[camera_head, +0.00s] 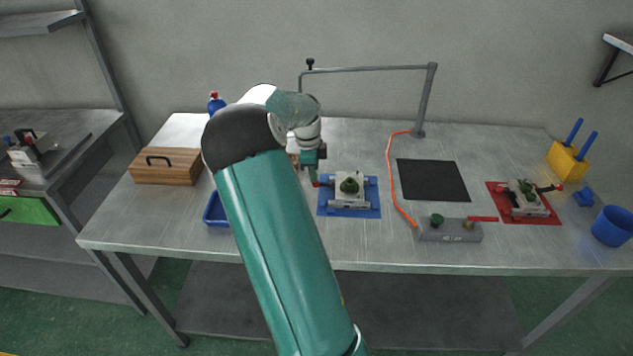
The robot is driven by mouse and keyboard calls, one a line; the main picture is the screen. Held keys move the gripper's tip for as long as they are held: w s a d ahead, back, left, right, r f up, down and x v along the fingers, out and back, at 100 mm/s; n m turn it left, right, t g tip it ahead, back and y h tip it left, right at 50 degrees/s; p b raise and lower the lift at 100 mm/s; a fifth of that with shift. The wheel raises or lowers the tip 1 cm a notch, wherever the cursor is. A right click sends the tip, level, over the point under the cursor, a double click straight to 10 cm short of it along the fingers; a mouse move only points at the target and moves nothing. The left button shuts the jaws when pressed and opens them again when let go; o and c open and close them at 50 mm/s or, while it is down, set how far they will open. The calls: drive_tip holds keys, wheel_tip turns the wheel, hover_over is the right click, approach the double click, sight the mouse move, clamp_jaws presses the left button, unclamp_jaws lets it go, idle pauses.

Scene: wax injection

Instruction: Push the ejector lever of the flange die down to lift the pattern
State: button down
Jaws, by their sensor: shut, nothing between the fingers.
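My gripper (316,184) points down just left of this die and is shut and empty. A small red spot shows right at its fingertips and may be the lever's knob. The lever itself is mostly hidden there, and I cannot tell whether the fingers touch it.
A second die (525,197) with a red-tipped lever sits on a red plate (503,214) at right. A grey block (450,231) with an orange hose (391,172) stands at front centre, near a black mat (433,180). A wooden box (166,166) and blue tray (214,211) are left.

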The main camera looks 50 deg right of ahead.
drive_tip(key=shift+f, duration=0.8)
drive_tip(key=shift+w+a+r, duration=0.3)
drive_tip(key=shift+w+a, duration=0.2)
drive_tip(key=shift+w, duration=0.1)
drive_tip(key=shift+w+a+r, duration=0.25)
drive_tip(key=shift+w+a, duration=0.2)
drive_tip(key=shift+w, duration=0.15)
wheel_tip(320, 180, up, 14)
drive_tip(key=shift+w+a, duration=0.4)
drive_tip(key=shift+w, duration=0.05)
drive_tip(key=shift+f, duration=0.1)
